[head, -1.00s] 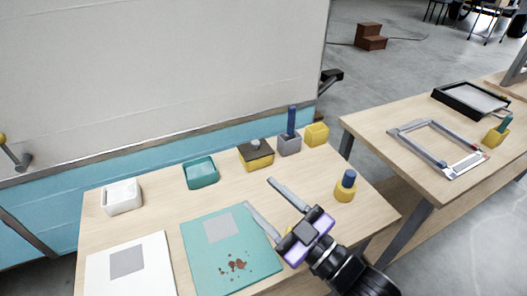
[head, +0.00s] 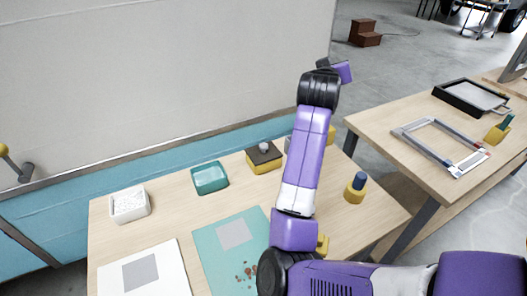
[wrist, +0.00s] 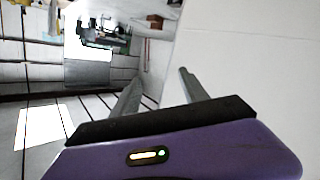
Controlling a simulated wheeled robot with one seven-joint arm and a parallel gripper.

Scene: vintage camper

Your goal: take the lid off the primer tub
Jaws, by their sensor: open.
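The likely primer tub (head: 263,166) is a yellow box at the back of the near table in the head view. Its dark brown lid (head: 254,155) with a grey round knob (head: 264,146) sits on top. My gripper (head: 340,72) is raised well above and to the right of the tub, near the panel's right edge. My arm passes just right of the tub. In the wrist view my gripper (wrist: 160,78) has two grey fingers apart with nothing between them. The tub is not seen in the wrist view.
A teal tray (head: 209,178), a white tub (head: 129,204), a teal sheet (head: 215,255) and a blue-topped yellow piece (head: 355,188) are on the near table. My arm partly hides a grey block and a yellow block. A second table (head: 400,150) stands right.

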